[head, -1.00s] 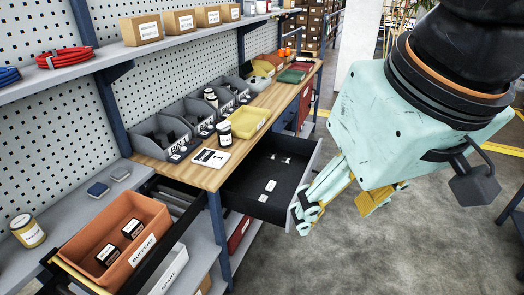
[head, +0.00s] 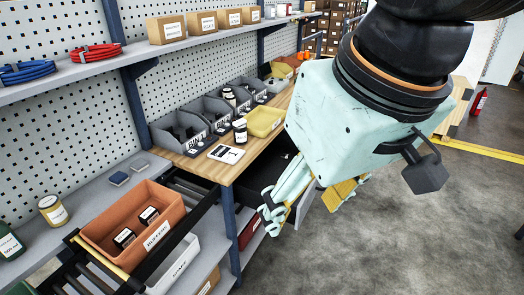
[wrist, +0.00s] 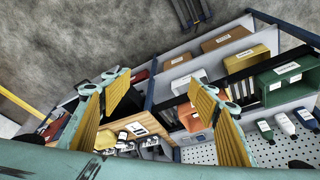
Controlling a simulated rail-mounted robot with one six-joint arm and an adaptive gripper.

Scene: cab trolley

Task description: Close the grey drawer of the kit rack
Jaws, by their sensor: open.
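The grey drawer (head: 255,170) of the kit rack sits under the wooden worktop and stands out from it. In the head view a strip of its dark inside shows; my gripper and wrist hide most of its front, so how far out it is cannot be told. My gripper (head: 303,207) is open and empty, pointing down at the drawer's front end. Whether a finger touches the drawer is unclear. In the wrist view my gripper (wrist: 155,85) shows its two yellow-padded fingers wide apart, with nothing between them.
An orange bin (head: 120,232) with black boxes sits on a pulled-out tray at the left. Grey bins (head: 180,130), a yellow tray (head: 265,121) and a white card (head: 227,154) stand on the worktop. Concrete floor at the right is open.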

